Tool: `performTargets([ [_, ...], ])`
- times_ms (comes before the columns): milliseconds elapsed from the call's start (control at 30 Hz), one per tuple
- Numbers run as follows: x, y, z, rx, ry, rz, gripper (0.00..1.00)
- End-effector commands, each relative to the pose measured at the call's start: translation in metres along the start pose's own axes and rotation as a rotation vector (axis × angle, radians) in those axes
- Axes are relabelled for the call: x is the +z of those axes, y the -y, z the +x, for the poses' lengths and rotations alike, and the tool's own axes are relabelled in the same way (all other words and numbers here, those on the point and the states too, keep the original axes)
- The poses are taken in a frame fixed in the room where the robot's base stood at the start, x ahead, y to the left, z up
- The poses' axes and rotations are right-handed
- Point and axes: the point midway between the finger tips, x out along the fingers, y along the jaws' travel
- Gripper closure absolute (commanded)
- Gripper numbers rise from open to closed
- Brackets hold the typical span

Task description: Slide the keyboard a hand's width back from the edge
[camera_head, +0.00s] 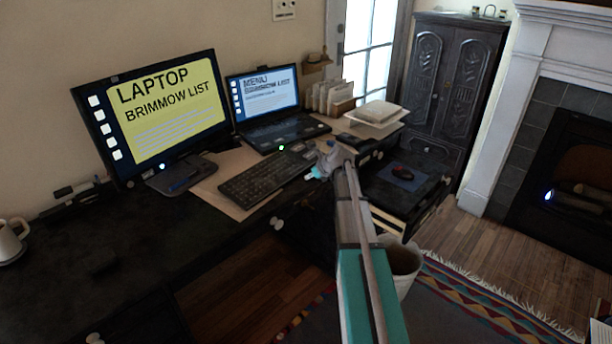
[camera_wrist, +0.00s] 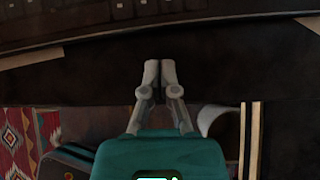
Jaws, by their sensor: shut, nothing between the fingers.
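The black keyboard (camera_head: 258,182) lies at a slant on the dark desk (camera_head: 130,236), partly over a brown sheet, close to the desk's front edge. My gripper (camera_head: 313,173) is at the right end of the keyboard in the head view. In the wrist view my gripper (camera_wrist: 160,72) is shut and empty, its fingertips over the dark desk strip in front of the keyboard, apart from it. The keyboard's right end is partly hidden by my gripper.
A monitor (camera_head: 165,108) and a laptop (camera_head: 268,105) stand behind the keyboard. A paper stack (camera_head: 376,112) is at the right. The desk's left part is mostly clear.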

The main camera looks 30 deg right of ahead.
Motion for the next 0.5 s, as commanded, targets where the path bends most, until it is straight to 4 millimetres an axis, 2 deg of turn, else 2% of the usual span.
performTargets([
  [67,-0.008,-0.001,-0.008,0.0,0.0,0.0,1.0],
  [500,-0.003,0.001,-0.063,-0.001,0.001,0.001,1.0],
])
